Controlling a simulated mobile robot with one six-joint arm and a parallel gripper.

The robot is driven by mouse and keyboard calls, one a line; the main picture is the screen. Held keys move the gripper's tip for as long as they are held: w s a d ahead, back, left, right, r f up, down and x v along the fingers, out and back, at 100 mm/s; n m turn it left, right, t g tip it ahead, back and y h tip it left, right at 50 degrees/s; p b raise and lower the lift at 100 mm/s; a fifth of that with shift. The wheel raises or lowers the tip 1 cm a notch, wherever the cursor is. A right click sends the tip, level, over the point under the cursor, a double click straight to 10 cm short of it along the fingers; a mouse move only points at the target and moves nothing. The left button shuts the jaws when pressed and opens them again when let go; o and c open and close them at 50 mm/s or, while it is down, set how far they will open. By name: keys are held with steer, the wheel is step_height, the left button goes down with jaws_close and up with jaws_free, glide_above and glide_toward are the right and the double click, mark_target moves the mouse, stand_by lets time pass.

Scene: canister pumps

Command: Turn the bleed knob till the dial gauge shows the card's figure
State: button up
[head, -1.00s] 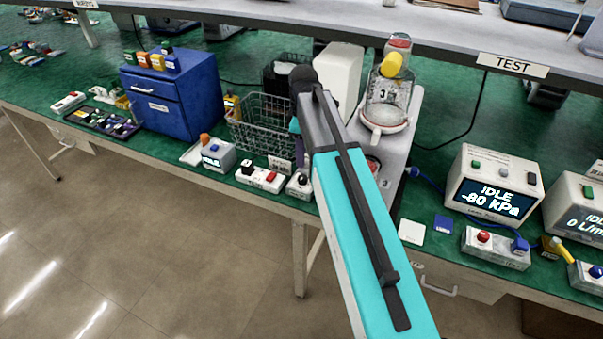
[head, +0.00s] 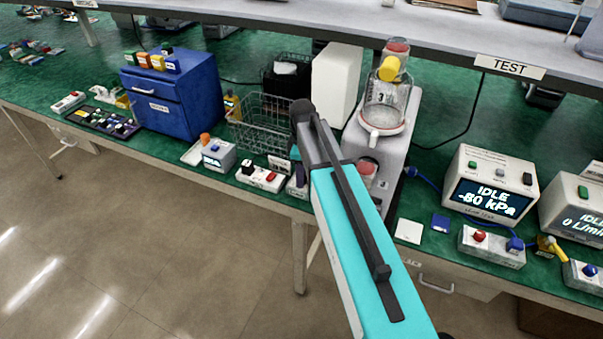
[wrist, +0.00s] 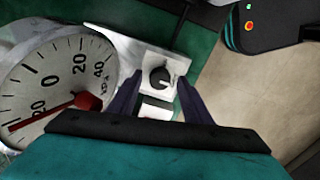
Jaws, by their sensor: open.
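The bleed knob (wrist: 159,77) is a black round knob with a pale mark, on a white block. In the wrist view it lies between the spread fingers of my open gripper (wrist: 159,72); I cannot tell if they touch it. In the head view my arm hides the gauge. A small white card (head: 280,163) stands behind the button box; its figure is too small to read.
A wire basket (head: 262,125) is behind. A pump with a glass canister (head: 386,105) stands to the right. The bench's front edge is close.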

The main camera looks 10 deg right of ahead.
steer(key=shift+f, duration=0.15)
steer(key=shift+c, duration=0.6)
steer(key=c, duration=0.9)
steer(key=shift+c, duration=0.2)
